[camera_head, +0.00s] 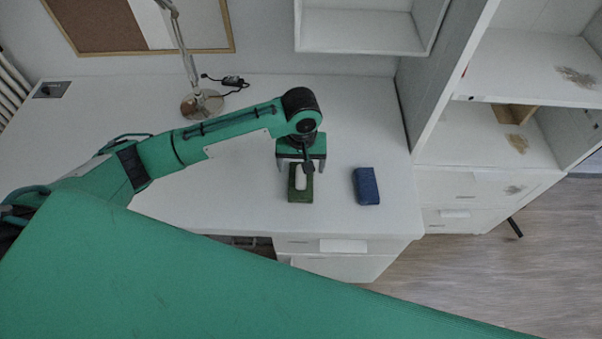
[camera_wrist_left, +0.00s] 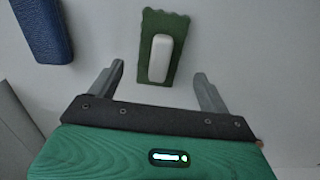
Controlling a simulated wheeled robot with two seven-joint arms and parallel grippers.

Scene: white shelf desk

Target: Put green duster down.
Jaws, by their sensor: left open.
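The green duster (camera_head: 293,196) lies flat on the white desk, with a white handle block on its top. In the left wrist view the duster (camera_wrist_left: 152,78) is beyond the fingertips, with its white handle roughly between them. My left gripper (camera_head: 301,168) is above the duster in the head view, pointing down. Its fingers (camera_wrist_left: 160,78) are spread wide and hold nothing. A gap shows between each finger and the duster. My right gripper is in neither view.
A blue duster-like block (camera_head: 366,186) lies on the desk to the right of the green duster; it also shows in the left wrist view (camera_wrist_left: 42,28). A lamp (camera_head: 201,104) stands at the back left. A white shelf unit (camera_head: 436,75) rises at the right. The desk (camera_head: 230,205) is bare around the duster.

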